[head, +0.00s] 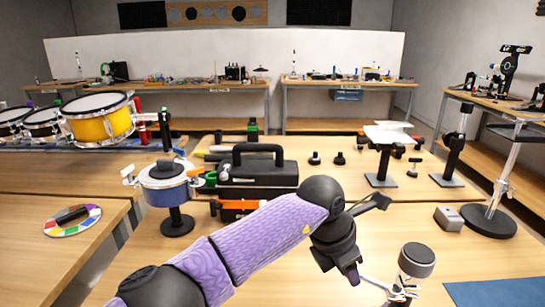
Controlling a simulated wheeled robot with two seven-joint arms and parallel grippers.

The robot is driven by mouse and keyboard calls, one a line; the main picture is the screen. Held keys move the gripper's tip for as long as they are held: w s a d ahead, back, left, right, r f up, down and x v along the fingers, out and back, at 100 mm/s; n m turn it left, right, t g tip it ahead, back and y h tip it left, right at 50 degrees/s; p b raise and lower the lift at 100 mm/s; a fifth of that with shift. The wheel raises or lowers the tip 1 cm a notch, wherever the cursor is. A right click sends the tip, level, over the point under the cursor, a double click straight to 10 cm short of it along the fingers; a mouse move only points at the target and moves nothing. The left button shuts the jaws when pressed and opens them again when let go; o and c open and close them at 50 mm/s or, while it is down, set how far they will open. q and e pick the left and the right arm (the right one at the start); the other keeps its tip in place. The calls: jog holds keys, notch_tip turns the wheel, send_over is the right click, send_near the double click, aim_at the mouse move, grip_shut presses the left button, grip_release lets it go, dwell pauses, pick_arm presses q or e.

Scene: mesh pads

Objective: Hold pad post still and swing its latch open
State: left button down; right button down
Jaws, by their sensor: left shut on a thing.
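A short upright post with a round grey, black-rimmed top and a white body, which I take as the pad post (417,257), stands at the lower right. Thin silver rods reach left from it, and its lower part is cut off by the picture edge. My left gripper (357,272) is black on a purple arm. It is shut at the left side of this post, near the silver rods; the exact grip point is hard to make out. I cannot make out the latch's position. My right gripper is not in view.
A blue drum (166,192) on a black stand and a black toolbox (262,170) stand behind my arm. A clamp stand (490,222) and a grey block (449,217) are at right. A blue mat (497,292) lies at lower right. Table between is clear.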

pick_arm(q)
jog(key=shift+d, duration=0.1)
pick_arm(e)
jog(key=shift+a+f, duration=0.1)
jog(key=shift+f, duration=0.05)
pick_arm(q)
jog(key=shift+c, duration=1.2)
grip_release()
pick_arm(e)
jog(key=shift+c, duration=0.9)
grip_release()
pick_arm(q)
jog(key=v, duration=1.2)
